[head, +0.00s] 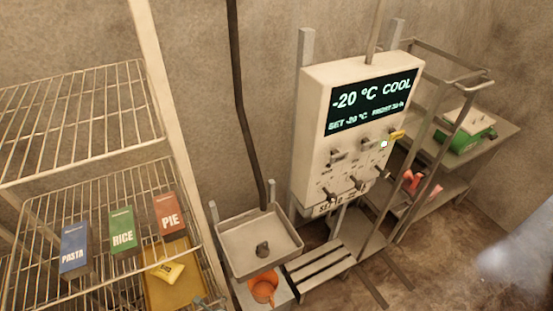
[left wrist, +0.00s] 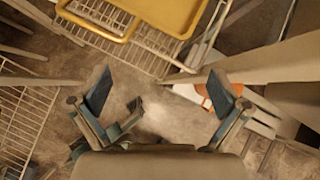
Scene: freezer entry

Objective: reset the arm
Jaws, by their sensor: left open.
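My left gripper (left wrist: 160,85) shows in the left wrist view with its two blue-padded fingers spread wide. A wire shelf (left wrist: 125,38) with a yellow tray (left wrist: 122,38) lies beyond the fingertips at the top of that view. My right gripper is in neither view.
Wire shelving (head: 80,110) holds pasta (head: 74,250), rice (head: 123,231) and pie (head: 169,214) boxes and a yellow tray (head: 160,290). Floor shows at right.

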